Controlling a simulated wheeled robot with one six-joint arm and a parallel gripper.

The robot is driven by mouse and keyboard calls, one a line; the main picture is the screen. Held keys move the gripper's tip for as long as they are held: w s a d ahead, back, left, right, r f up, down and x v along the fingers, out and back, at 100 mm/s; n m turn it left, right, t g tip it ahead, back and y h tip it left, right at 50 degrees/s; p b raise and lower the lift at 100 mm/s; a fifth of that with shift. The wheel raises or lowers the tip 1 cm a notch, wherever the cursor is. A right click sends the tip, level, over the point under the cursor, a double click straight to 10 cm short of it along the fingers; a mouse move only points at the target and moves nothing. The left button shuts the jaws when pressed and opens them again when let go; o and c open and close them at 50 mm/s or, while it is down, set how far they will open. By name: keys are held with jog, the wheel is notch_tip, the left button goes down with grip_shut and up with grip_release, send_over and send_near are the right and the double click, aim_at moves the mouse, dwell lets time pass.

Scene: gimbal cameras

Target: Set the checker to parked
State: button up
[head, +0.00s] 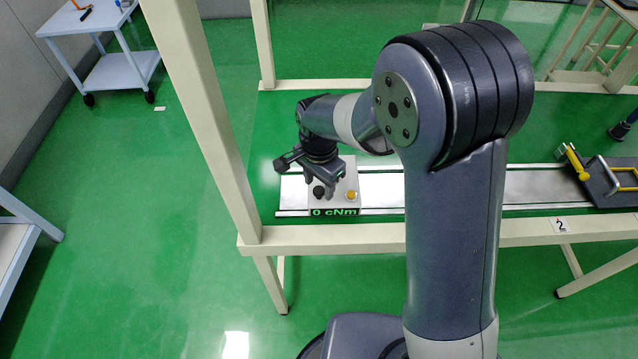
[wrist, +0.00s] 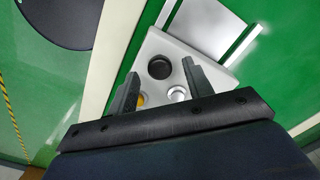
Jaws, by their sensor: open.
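The checker is a pale grey box (head: 347,172) with a green display (head: 334,212) reading "0 cNm" on its front edge. It sits at the left end of a metal rail on the bench. On its top are a black round knob or socket (wrist: 159,68), a yellow button (head: 352,195) and a silvery round part (wrist: 178,93). My gripper (head: 320,187) is over the box, pointing down, with its fingers apart. In the wrist view the black round part lies between the fingertips, with nothing gripped. The left finger partly hides the yellow button. I cannot tell whether the fingers touch the box.
The metal rail (head: 530,187) runs right along the bench to a dark fixture with yellow handles (head: 600,178). A cream bench post (head: 205,110) stands left of my arm. A white cart (head: 105,50) is at the back left. My arm hides the rail's middle.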

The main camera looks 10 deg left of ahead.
jog(key=shift+f, duration=0.65)
grip_shut()
